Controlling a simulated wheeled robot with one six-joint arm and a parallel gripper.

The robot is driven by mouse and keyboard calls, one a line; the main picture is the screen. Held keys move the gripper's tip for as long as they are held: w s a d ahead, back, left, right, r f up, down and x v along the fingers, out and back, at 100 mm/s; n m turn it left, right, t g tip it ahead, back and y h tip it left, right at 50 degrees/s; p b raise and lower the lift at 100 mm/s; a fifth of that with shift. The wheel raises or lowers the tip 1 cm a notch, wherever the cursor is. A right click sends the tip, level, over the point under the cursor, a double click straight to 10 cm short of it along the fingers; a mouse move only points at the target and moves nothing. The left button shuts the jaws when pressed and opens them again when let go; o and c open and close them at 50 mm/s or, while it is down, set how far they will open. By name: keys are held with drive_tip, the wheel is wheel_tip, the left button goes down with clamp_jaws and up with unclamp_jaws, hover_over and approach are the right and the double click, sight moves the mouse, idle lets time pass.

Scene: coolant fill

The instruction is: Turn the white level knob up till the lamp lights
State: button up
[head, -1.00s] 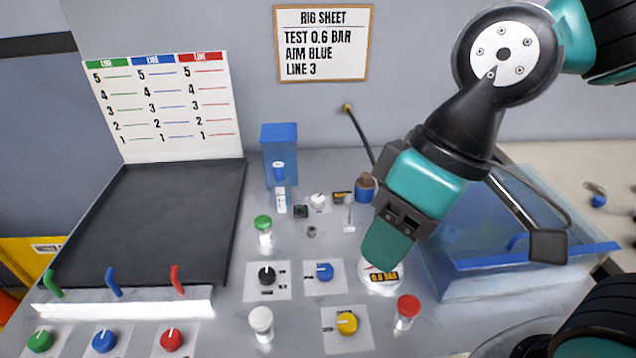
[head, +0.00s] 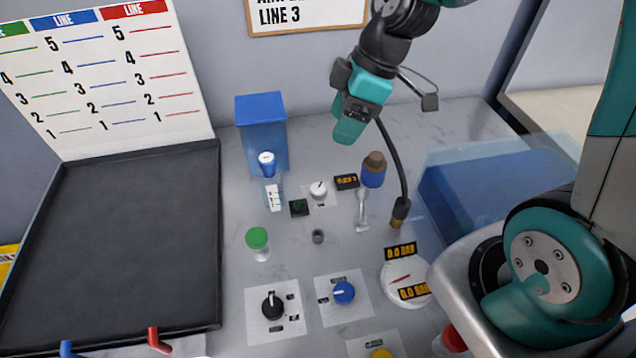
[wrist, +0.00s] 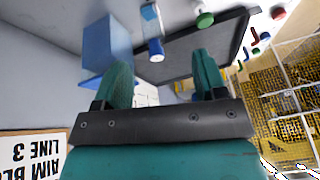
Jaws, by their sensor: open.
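The white level knob (head: 318,189) sits on a small white plate near the back of the bench, its dark pointer line aimed roughly up. A small dark green square (head: 299,207), perhaps the lamp, is just left of it and looks unlit. A small black display (head: 346,182) with amber text is to its right. My gripper (head: 347,132) is raised behind and above the knob, apart from it and empty. In the wrist view my gripper (wrist: 162,70) shows two green fingers spread apart. I cannot make out the white knob there.
A blue container (head: 262,135) and a blue-topped vial (head: 271,190) stand left of the knob. A brown-capped blue bottle (head: 373,170) and a hanging black hose (head: 393,160) are to its right. A round gauge (head: 405,272) reads 0.0 BAR. A black tray (head: 115,240) lies left.

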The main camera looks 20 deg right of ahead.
drive_tip(key=n, duration=0.2)
approach(318, 187)
drive_tip(key=p+x, duration=0.2)
drive_tip(key=x, duration=0.7)
drive_tip(key=shift+f+p, duration=0.15)
drive_tip(key=shift+p, duration=0.15)
